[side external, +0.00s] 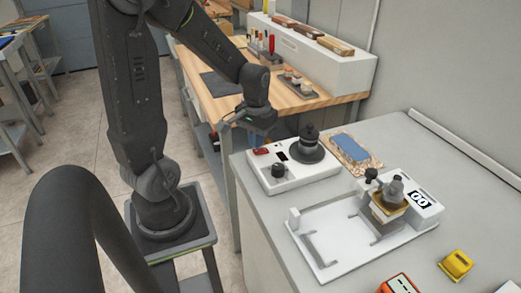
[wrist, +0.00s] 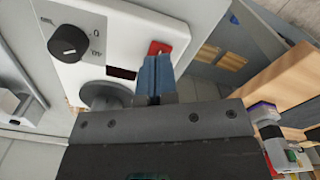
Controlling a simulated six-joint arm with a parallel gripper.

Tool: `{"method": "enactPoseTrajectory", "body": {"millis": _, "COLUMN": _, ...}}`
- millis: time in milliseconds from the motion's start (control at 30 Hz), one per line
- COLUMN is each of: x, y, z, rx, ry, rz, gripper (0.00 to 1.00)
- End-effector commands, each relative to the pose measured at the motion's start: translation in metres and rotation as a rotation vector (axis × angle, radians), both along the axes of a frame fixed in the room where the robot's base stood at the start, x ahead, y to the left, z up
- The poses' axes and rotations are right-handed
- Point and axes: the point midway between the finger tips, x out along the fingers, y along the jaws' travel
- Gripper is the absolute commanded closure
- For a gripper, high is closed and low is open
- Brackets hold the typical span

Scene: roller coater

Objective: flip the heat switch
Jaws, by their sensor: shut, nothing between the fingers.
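The red heat switch (side external: 261,151) is a small rocker at the back left corner of the white control box (side external: 300,178). In the wrist view the red switch (wrist: 159,47) shows just beyond my fingertips, partly hidden by them. My gripper (side external: 257,141) is shut and empty, close above the switch and pointing down. In the wrist view its blue fingers (wrist: 155,66) are together. I cannot tell whether the tips touch the switch or which way the rocker is tilted.
The box also bears a black knob (side external: 279,170), a dark display (side external: 282,156) and a round black plate (side external: 307,154) with a knobbed piece on it. A white coater tray (side external: 330,262) stands to the right. A wooden bench (side external: 220,106) with tools is behind.

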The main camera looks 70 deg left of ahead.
Motion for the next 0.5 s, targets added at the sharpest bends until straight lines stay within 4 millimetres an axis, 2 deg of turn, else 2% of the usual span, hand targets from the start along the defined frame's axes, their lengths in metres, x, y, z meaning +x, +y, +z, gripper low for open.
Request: {"method": "enactPoseTrajectory", "body": {"millis": 500, "x": 0.0, "y": 0.0, "z": -0.0076, "rx": 0.0, "ry": 0.0, "rz": 0.0, "gripper": 1.0}}
